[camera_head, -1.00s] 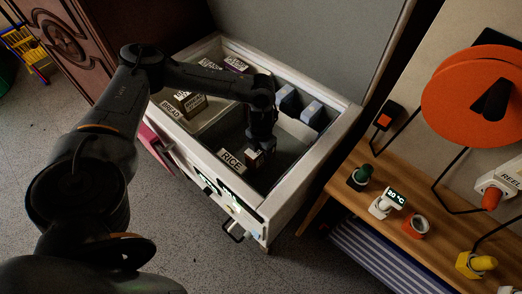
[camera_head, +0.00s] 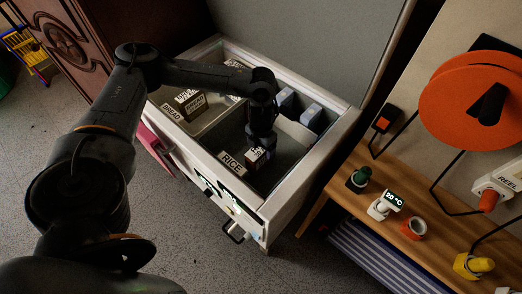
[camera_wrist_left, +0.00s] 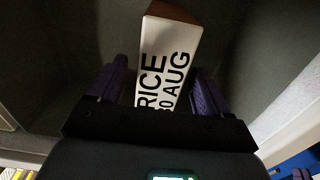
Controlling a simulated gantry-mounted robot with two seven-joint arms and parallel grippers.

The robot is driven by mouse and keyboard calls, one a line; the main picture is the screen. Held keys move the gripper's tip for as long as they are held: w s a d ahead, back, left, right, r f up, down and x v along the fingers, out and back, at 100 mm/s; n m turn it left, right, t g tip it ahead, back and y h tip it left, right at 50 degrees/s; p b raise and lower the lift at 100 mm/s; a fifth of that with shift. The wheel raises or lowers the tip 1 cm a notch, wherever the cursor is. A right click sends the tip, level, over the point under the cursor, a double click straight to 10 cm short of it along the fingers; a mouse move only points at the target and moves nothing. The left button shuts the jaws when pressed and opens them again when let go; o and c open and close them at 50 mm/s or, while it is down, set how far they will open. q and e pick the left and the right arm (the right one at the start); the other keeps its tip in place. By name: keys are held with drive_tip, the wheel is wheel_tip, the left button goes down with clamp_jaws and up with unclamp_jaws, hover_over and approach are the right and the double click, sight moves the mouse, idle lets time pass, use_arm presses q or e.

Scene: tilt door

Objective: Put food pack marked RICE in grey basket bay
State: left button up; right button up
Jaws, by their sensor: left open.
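The food pack marked RICE (camera_wrist_left: 168,62) is a white and brown box, and its print also reads "30 AUG". In the head view the pack (camera_head: 257,156) is at the front of the dark grey bay (camera_head: 288,168), behind the RICE label (camera_head: 231,163). My left gripper (camera_head: 260,142) is over it, pointing down. In the left wrist view the open purple fingers (camera_wrist_left: 158,72) stand on either side of the pack, with dark gaps showing beside it. The far end of the pack shows past the fingers. My right gripper is not in view.
The left bay, labelled BREAD (camera_head: 171,113), holds a dark pack (camera_head: 190,102) and others partly behind my arm. Pale blue blocks (camera_head: 311,115) stand at the back right of the drawer. A wooden bench (camera_head: 385,205) with coloured knobs is at the right.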

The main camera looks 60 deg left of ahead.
use_arm(q)
wheel_tip(320, 180, up, 9)
drive_tip(key=p, duration=0.2)
drive_tip(key=shift+f+p, duration=0.2)
drive_tip(key=shift+p, duration=0.2)
